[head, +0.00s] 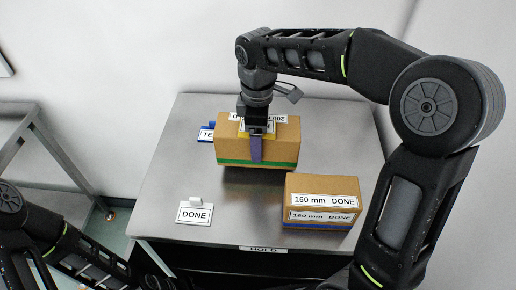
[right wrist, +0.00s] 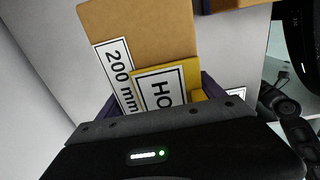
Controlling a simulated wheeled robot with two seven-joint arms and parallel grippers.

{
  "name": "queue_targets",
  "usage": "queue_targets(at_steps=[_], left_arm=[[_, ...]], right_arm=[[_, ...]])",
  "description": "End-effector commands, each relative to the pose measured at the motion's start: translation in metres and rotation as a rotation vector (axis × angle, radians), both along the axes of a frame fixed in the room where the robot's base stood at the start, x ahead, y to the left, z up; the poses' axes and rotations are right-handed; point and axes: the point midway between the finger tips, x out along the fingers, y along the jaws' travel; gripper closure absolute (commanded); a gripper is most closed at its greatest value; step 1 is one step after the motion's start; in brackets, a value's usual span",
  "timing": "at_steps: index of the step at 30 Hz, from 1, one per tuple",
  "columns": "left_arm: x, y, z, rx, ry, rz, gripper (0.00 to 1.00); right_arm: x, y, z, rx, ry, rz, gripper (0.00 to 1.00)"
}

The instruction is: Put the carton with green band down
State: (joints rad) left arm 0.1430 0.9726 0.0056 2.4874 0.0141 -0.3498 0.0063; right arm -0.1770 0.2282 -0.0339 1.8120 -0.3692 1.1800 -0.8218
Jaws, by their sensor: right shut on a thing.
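The carton with green band (head: 230,153) is a brown box near the back middle of the metal table (head: 170,150) in the head view. My right gripper (head: 256,148) comes down over it from above, shut on it, with one purple finger against its front face. In the right wrist view the carton (right wrist: 150,25) fills the top middle, with a "200 mm" label and a yellow-edged tag reading "HO…", partly hidden by the gripper. A dark shadow lies under the carton; I cannot tell whether its base touches the table. My left gripper is not visible; only left arm links show.
A brown carton with a blue band (head: 321,187), labelled "160 mm DONE", stands at the front right. A white "DONE" sign (head: 195,213) is at the front left. A blue-edged sign (head: 206,133) is partly behind the held carton. A "HOLD" label (head: 264,249) is on the front edge.

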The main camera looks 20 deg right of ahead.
Motion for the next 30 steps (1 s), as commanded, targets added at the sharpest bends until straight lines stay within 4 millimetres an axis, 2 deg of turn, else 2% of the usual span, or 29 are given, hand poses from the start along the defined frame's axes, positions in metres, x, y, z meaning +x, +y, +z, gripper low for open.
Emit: queue_targets(at_steps=[4,9,12,25,26,30], left_arm=[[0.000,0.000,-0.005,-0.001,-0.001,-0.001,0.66],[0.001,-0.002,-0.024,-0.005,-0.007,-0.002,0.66],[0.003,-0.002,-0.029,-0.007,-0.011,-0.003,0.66],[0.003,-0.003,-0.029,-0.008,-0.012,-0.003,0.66],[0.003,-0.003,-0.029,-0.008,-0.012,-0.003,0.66],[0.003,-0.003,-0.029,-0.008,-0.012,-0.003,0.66]], right_arm=[[0.000,0.000,-0.005,0.000,-0.002,0.000,0.96],[0.000,0.000,-0.030,0.000,-0.002,0.000,0.96],[0.001,0.000,-0.038,0.000,-0.004,0.000,0.96],[0.001,0.000,-0.040,0.001,-0.003,0.000,0.96],[0.000,0.000,-0.041,0.000,0.000,0.000,0.22],[0.000,0.000,-0.040,0.000,0.000,0.000,0.11]])
